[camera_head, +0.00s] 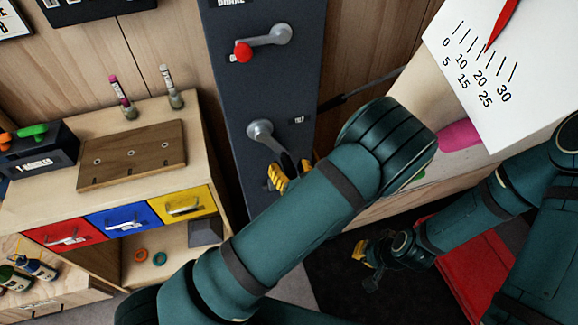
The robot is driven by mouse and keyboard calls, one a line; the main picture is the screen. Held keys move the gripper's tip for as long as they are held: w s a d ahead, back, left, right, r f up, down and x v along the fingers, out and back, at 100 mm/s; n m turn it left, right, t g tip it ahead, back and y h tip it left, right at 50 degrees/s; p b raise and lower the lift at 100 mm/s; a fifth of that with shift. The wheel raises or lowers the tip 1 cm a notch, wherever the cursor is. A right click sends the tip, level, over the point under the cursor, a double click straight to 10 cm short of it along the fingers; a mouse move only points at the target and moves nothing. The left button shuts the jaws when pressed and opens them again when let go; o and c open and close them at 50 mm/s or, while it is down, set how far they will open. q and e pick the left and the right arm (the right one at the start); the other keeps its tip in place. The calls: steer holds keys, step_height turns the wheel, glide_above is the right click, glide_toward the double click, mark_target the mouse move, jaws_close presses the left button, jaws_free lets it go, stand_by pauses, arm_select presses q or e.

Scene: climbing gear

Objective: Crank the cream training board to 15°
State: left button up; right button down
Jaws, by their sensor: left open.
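The cream training board (422,82) is at the upper right, partly behind a white scale card and my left arm. The card (535,100) is marked 0 to 30. The tip of its red pointer (489,46) is by the middle ticks, around 15; the exact reading is hard to tell. A dark panel (235,95) carries a lower crank (261,131) with a small label beside it, and an upper lever with a red knob (243,52). My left gripper (289,177) is open, its yellow fingertips at the lower crank's outer end; the handle is mostly hidden. My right gripper (366,268) hangs low, away from the panel.
On the left a wooden cabinet (60,207) has red, blue and yellow drawers. A drilled wooden board (132,155), two marker-like tubes and a black T-handle box (38,150) are on top. A pink hold (461,135) is close to my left forearm.

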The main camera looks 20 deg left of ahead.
arm_select(q)
jaws_close()
steer(key=shift+s+a+f+m, duration=0.25)
steer(key=shift+m, duration=0.15)
